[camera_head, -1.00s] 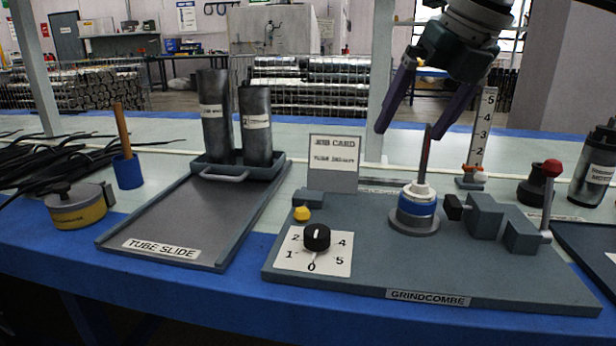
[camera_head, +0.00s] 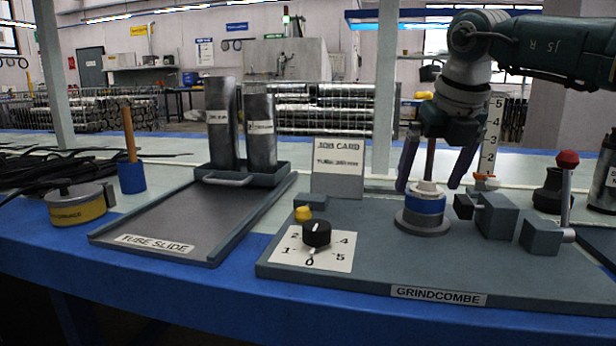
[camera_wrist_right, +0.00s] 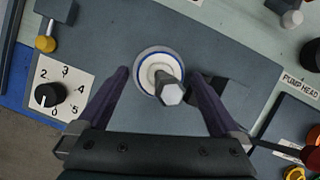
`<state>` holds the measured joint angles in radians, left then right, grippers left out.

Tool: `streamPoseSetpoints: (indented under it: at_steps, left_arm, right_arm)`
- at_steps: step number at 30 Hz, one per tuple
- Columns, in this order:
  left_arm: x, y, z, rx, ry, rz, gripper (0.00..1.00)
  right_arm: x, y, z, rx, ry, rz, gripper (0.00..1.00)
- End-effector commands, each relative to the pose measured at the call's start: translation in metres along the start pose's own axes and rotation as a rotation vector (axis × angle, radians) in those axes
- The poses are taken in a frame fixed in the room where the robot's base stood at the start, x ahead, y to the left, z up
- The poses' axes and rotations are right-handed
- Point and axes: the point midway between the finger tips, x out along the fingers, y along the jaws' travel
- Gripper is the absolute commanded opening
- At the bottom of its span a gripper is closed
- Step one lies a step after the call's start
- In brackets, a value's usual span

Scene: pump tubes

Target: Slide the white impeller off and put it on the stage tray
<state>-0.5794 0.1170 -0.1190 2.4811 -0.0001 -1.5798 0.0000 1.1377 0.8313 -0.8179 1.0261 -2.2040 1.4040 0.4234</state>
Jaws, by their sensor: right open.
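The white impeller (camera_head: 425,188) sits at the top of a stack on an upright shaft (camera_head: 430,158), above a blue ring (camera_head: 424,203) and a grey round base. In the right wrist view the white impeller (camera_wrist_right: 150,72) shows as a pale disc around the shaft, whose hex end (camera_wrist_right: 171,94) points at the camera. My right gripper (camera_head: 431,188) is open, pointing down, with its dark fingers on either side of the shaft. The fingers (camera_wrist_right: 164,72) also straddle the stack in the right wrist view; I see no contact. The left gripper and the stage tray are not clearly in view.
The stack stands on the Grindcombe board (camera_head: 370,270), with a dial (camera_head: 316,233), grey blocks (camera_head: 496,216) and a red-knobbed lever (camera_head: 567,160). A numbered scale (camera_head: 492,135) stands behind. The tube slide (camera_head: 190,220) with two dark tubes is at left.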

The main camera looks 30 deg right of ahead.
Motion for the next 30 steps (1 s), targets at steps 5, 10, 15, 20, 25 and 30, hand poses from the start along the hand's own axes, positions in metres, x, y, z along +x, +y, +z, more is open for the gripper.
streamPoseSetpoints:
  at_steps: [5, 10, 15, 20, 25, 30]
  left_arm:
    - [0.0003, -0.0005, 0.0003, 0.003, -0.001, -0.001, 0.0]
    - [0.0003, -0.0011, 0.0005, 0.005, -0.001, -0.003, 0.0]
    - [0.0004, -0.0013, 0.0007, 0.007, -0.002, -0.004, 0.0]
    - [0.0005, -0.0012, 0.0007, 0.007, -0.002, -0.004, 0.0]
    - [0.0005, -0.0011, 0.0008, 0.006, -0.002, -0.003, 0.0]
    - [0.0006, -0.0009, 0.0009, 0.006, -0.003, -0.003, 0.0]
  right_arm:
    - [0.001, 0.0, 0.0002, 0.0, 0.0, 0.0, 1.0]
    - [0.0008, 0.0, 0.0002, 0.0, 0.0, 0.0, 0.91]
    - [0.0008, -0.0001, 0.0001, 0.0, 0.0, 0.0, 0.72]
    - [0.0008, -0.0001, 0.0001, 0.0, 0.0, 0.0, 0.54]
    - [0.0008, -0.0001, 0.0001, 0.0, 0.0, 0.0, 0.35]
    - [0.0008, -0.0002, 0.0001, 0.0, 0.0, 0.0, 0.16]
